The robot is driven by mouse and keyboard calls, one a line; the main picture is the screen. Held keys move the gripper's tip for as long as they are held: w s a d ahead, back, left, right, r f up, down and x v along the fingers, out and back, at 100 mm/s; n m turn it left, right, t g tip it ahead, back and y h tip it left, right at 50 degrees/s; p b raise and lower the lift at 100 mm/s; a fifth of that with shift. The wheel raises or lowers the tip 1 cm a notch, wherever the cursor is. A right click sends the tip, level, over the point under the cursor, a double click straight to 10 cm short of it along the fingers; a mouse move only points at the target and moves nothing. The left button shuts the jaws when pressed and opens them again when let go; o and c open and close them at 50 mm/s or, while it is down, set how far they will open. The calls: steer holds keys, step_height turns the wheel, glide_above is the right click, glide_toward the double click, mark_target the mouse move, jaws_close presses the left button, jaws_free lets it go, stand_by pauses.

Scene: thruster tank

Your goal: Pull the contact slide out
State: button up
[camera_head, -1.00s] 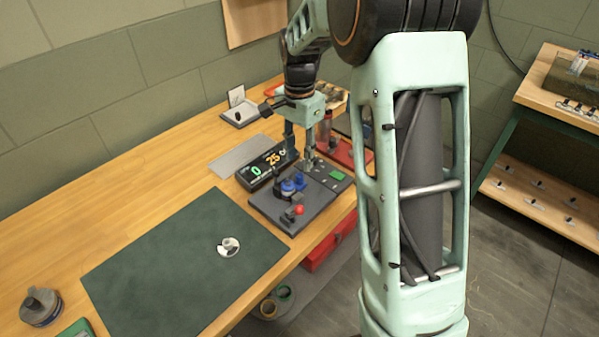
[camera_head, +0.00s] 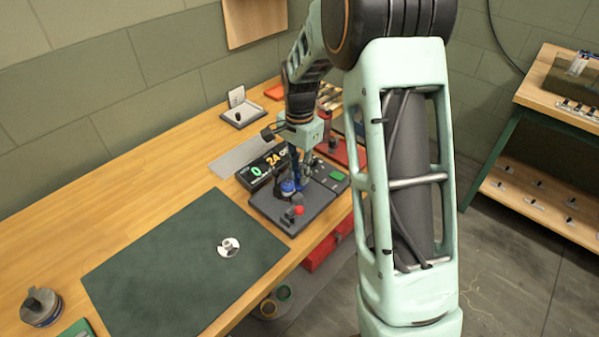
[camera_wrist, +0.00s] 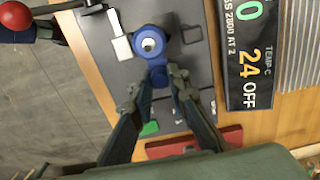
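A dark fixture plate (camera_head: 283,222) lies near the bench's front edge. It bears a blue part (camera_head: 288,187) and a lever with a red ball (camera_head: 298,210). In the wrist view the blue part (camera_wrist: 150,45) is a ring around a pale round centre, with a blue stem towards me. A small white block (camera_wrist: 122,48) sits to its left. I cannot tell which piece is the contact slide. My gripper (camera_wrist: 155,82) points down over the plate. Its fingers are apart, on either side of the blue stem, with no clear grip on it.
A temperature display (camera_head: 265,166) stands close behind the plate, beside a grey ribbed plate (camera_head: 238,157). The red ball lever (camera_wrist: 17,18) is at the wrist view's upper left. A dark green mat (camera_head: 185,262) is mostly clear, with one small round part (camera_head: 229,247).

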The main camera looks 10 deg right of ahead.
jaws_close()
steer(key=shift+w+d+r, duration=0.1)
steer(key=shift+w+d, duration=0.7)
steer(key=shift+d, duration=0.3)
steer(key=o, duration=0.9)
jaws_free()
steer(key=shift+c, duration=0.2)
step_height(320, 180, up, 12)
